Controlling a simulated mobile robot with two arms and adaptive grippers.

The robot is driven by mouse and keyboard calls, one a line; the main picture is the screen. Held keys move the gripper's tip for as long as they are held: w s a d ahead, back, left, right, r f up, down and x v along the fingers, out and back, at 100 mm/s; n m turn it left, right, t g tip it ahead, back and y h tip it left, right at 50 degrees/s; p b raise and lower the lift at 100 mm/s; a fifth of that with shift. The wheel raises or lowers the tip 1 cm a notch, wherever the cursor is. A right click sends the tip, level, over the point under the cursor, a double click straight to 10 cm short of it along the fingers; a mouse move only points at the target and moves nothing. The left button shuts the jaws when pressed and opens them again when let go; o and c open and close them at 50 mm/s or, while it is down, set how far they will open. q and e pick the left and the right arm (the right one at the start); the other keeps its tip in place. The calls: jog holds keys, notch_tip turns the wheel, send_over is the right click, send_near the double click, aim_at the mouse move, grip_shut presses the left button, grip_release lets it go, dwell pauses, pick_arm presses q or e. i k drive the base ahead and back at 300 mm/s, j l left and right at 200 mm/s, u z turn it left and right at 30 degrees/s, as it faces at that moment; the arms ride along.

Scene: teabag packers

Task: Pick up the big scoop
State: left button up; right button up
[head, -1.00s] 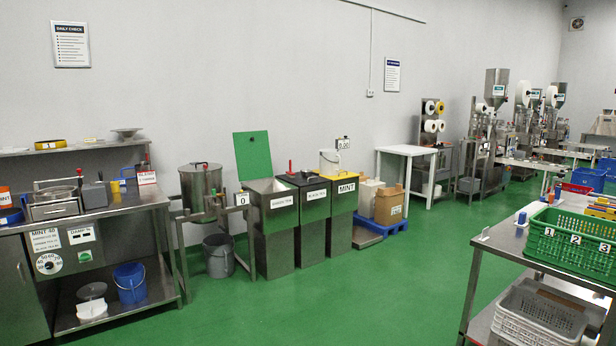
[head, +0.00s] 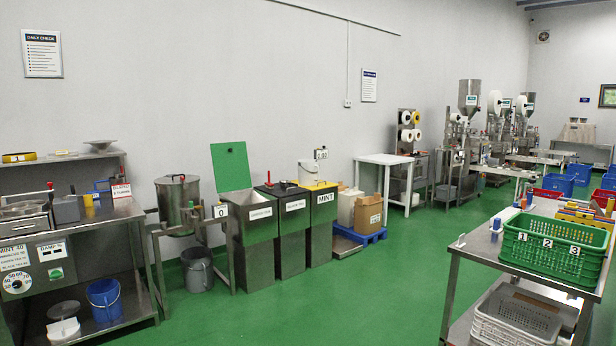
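No scoop can be told for certain in the head view. A thin red upright handle (head: 268,178) shows at the middle bin, and a small dark object (head: 284,186) lies on that bin's top; both are too small to identify. The green-lidded bin (head: 262,258) stands open with its lid raised, and its inside is mostly hidden. The middle bin (head: 294,240) is dark-topped, and the MINT bin (head: 323,230) has a yellow top. Neither of my grippers is in view.
A steel workbench (head: 125,212) is at the left, with a blue bucket (head: 104,299) below. A steel drum (head: 178,203) stands beside the bins. A table with a green crate (head: 553,247) is at the right. The green floor (head: 345,300) between is clear.

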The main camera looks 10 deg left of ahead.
aim_at(284, 184)
jog(key=i+u, duration=0.4)
jog(key=i, duration=0.45)
jog(key=i+j+u, duration=0.1)
jog(key=i+u, duration=0.2)
jog(key=i, duration=0.4)
jog(key=i+u, duration=0.3)
jog(key=i, duration=0.35)
jog(key=i+l+u, duration=0.3)
jog(key=i, duration=0.35)
jog(key=i+l+z, duration=0.1)
jog(key=i+z, duration=0.25)
jog(key=i, duration=0.35)
jog(key=i+z, duration=0.35)
jog(key=i, duration=0.3)
jog(key=i+j+z, duration=0.35)
jog(key=i, duration=0.3)
